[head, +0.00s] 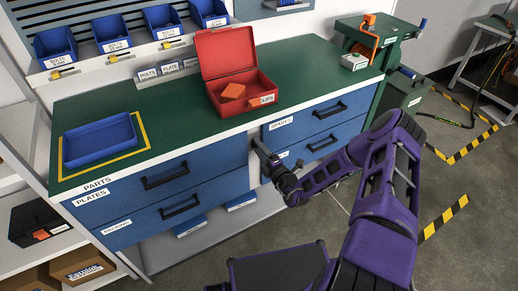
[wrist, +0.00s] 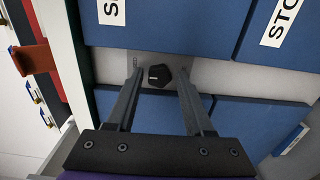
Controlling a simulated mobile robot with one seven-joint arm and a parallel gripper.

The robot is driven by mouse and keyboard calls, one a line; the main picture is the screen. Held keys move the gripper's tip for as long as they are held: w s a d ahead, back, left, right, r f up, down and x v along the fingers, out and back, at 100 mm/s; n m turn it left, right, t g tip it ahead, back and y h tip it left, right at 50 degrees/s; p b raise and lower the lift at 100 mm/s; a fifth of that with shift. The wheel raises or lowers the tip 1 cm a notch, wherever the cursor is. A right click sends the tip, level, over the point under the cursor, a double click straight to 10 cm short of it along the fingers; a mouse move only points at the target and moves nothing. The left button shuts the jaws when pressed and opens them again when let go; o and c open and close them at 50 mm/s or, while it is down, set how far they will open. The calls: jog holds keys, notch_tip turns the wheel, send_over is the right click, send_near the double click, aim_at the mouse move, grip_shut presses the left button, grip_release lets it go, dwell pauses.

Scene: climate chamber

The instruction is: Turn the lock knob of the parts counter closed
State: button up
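The parts counter has a green top (head: 180,113) and blue drawers. In the wrist view the lock knob (wrist: 159,76), small, black and roughly six-sided, sits on a grey strip between the blue drawer fronts. My gripper (wrist: 158,72) is open, with one finger on each side of the knob. Gaps show between the knob and both fingers, so it does not look gripped. In the head view my gripper (head: 262,155) reaches the counter front between the two drawer stacks, and the knob is hidden there.
A blue tray (head: 100,140) and an open red box (head: 240,92) stand on the counter. Drawer handles (head: 164,176) (head: 322,143) stick out on both sides of my gripper. A green cart (head: 385,50) stands at the right. The floor in front is clear.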

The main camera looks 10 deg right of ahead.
jog(key=v, duration=1.7)
jog(key=shift+s+p, duration=0.2)
jog(key=shift+p, duration=0.25)
jog(key=shift+r, duration=0.1)
